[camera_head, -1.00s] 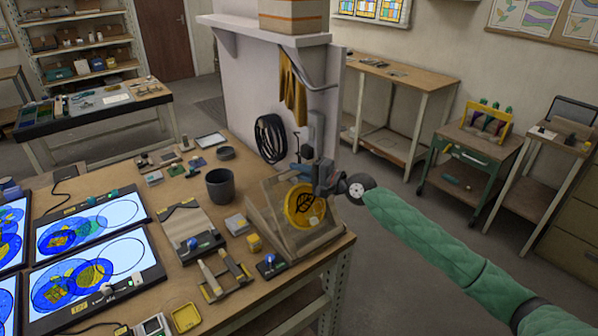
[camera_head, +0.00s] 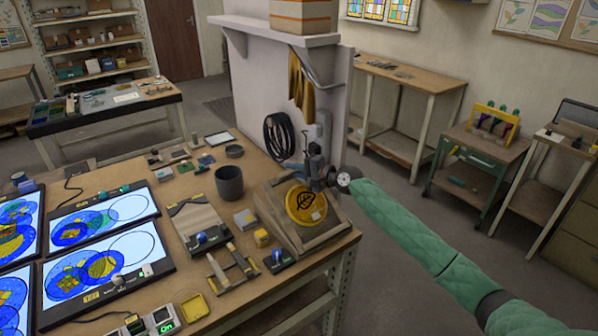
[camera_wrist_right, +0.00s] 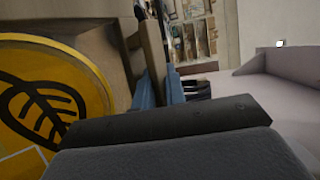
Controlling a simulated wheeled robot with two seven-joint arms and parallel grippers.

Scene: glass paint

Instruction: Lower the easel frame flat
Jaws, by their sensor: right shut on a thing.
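The easel (camera_head: 272,215) is a wooden frame on the bench near its right corner. A yellow disc with a black leaf drawing (camera_head: 306,205) sits on its sloped face. The frame stands tilted, not flat. My right gripper (camera_head: 318,178) is at the frame's upper right edge, shut on it. In the right wrist view, the blue fingers (camera_wrist_right: 160,88) are close together by the wooden edge (camera_wrist_right: 152,40), with the disc (camera_wrist_right: 50,100) to the left. The exact grip is partly hidden by the gripper body. My left gripper is not in view.
A dark cup (camera_head: 229,183) stands left of the easel. A yellow block (camera_head: 262,238) and a blue-knobbed tool (camera_head: 279,260) lie in front of it. Lit panels (camera_head: 105,265) fill the left of the bench.

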